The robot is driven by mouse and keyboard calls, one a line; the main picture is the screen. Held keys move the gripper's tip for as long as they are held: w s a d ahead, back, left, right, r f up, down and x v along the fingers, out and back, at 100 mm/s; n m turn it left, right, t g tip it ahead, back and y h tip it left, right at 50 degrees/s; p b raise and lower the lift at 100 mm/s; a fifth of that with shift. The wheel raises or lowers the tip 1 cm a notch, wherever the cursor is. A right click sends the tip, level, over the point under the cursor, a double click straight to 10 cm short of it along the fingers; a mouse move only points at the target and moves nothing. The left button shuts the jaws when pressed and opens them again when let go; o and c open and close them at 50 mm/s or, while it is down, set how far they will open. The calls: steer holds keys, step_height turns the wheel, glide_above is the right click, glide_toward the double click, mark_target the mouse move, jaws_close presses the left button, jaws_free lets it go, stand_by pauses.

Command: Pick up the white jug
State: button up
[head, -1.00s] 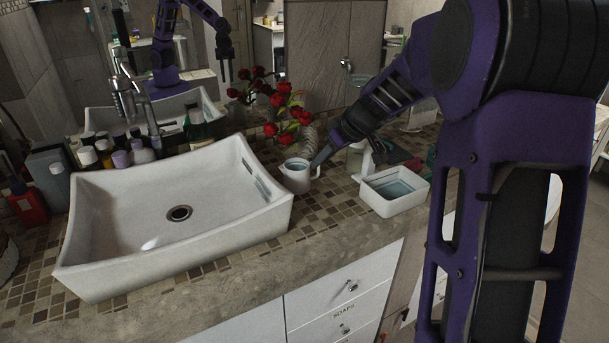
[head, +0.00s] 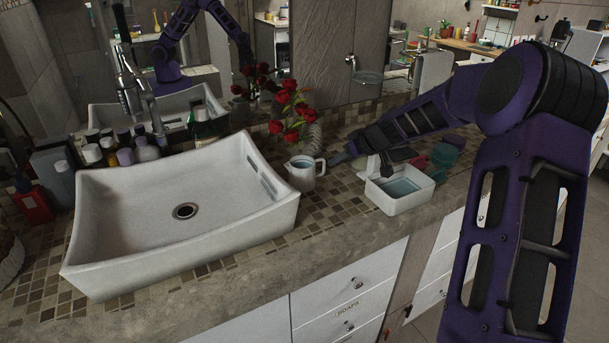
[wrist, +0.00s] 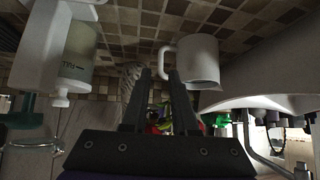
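The white jug (head: 301,175) stands upright on the tiled counter, just right of the basin, with its handle facing right. In the wrist view, which looks upside down, the jug (wrist: 203,62) is at the top centre with its handle toward the fingers. My gripper (head: 338,159) is low over the counter to the right of the jug. In the wrist view its two dark fingers (wrist: 160,74) are apart, with the handle at or just beyond the gap between the tips. I cannot tell whether they touch it.
The white basin (head: 120,240) is close on the jug's left. A white open box (head: 398,198) stands right of the jug, below my arm. Red flowers (head: 290,125) are behind the jug. Several bottles (head: 125,157) stand behind the basin.

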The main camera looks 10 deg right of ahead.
mark_target(324, 163)
steer(key=x, duration=0.3)
steer(key=p+x, duration=0.1)
steer(key=x, duration=0.3)
steer(key=shift+w+a+r, duration=0.2)
steer(key=shift+a, duration=0.05)
steer(key=shift+w+a+f, duration=0.15)
steer(key=shift+w+f, duration=0.2)
steer(key=shift+f, duration=0.1)
jaws_close()
steer(key=shift+r, duration=0.1)
stand_by(0.7)
